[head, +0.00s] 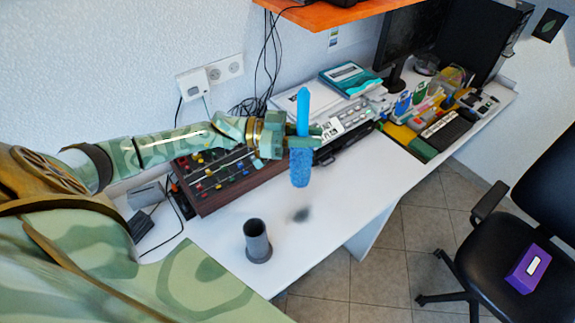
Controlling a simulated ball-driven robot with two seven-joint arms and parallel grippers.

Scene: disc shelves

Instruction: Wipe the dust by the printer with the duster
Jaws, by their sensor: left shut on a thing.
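A blue duster (301,164) is upright in my left gripper (310,137), its handle pointing up and its fluffy head hanging down. My left gripper is shut on it above the white desk (350,198). A dark grey dust smudge (301,214) lies on the desk below the duster's head; a gap shows between them. No thing that is clearly a printer can be told; a light grey device (345,125) stands behind the gripper, partly hidden. My right gripper is out of view.
A dark grey cup (257,240) stands near the desk's front edge. A black chair (520,240) with a purple box (528,268) stands at the right. The desk front is mostly clear.

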